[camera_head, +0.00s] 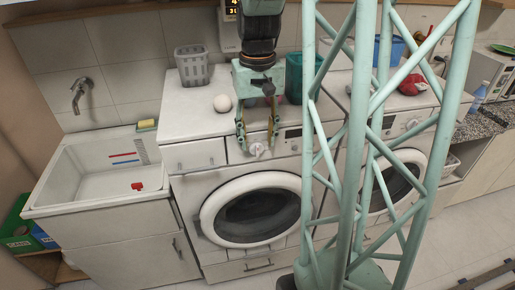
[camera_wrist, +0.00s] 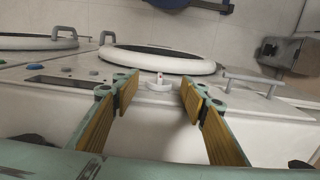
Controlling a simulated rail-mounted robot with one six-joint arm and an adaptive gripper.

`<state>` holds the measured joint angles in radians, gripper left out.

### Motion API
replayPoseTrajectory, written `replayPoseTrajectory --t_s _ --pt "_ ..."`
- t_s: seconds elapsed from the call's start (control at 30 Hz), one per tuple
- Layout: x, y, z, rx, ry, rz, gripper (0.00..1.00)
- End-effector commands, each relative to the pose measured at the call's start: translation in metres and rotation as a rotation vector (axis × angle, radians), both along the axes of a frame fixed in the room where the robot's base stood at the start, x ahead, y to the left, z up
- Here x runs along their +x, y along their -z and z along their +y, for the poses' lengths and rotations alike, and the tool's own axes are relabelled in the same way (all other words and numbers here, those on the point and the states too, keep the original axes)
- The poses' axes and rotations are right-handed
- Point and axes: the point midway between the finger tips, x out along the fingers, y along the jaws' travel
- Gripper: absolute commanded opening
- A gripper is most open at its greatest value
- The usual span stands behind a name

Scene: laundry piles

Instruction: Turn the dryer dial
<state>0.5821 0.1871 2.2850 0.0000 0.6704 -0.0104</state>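The left front-loading machine (camera_head: 188,190) has a white dial (camera_head: 256,150) on its control panel, above the round door (camera_head: 257,212). My gripper (camera_head: 258,140) is open in front of that panel, with a finger on each side of the dial. In the wrist view the dial (camera_wrist: 159,84) shows a small red mark and lies between and beyond the open fingertips (camera_wrist: 155,92). A gap shows on both sides, and nothing is held. A second front-loading machine (camera_head: 405,190) stands to the right, partly behind my pale green column. No label shows which machine is the dryer.
On the left machine's top are a grey basket (camera_head: 192,66), a white round object (camera_head: 222,103) and a teal container (camera_head: 296,78). A sink (camera_head: 95,175) stands at left. Red cloth (camera_head: 411,84) lies at right.

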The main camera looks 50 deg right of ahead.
Motion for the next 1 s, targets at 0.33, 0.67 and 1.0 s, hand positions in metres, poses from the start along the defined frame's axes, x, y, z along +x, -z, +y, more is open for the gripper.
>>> replayPoseTrajectory --t_s 0.33,0.67,1.0 --pt "0.0 0.03 0.0 0.001 0.0 0.001 0.4" --pt "0.0 0.033 0.0 -0.001 0.0 -0.001 0.4" --pt "0.0 0.033 0.0 -0.001 0.0 -0.001 0.18"
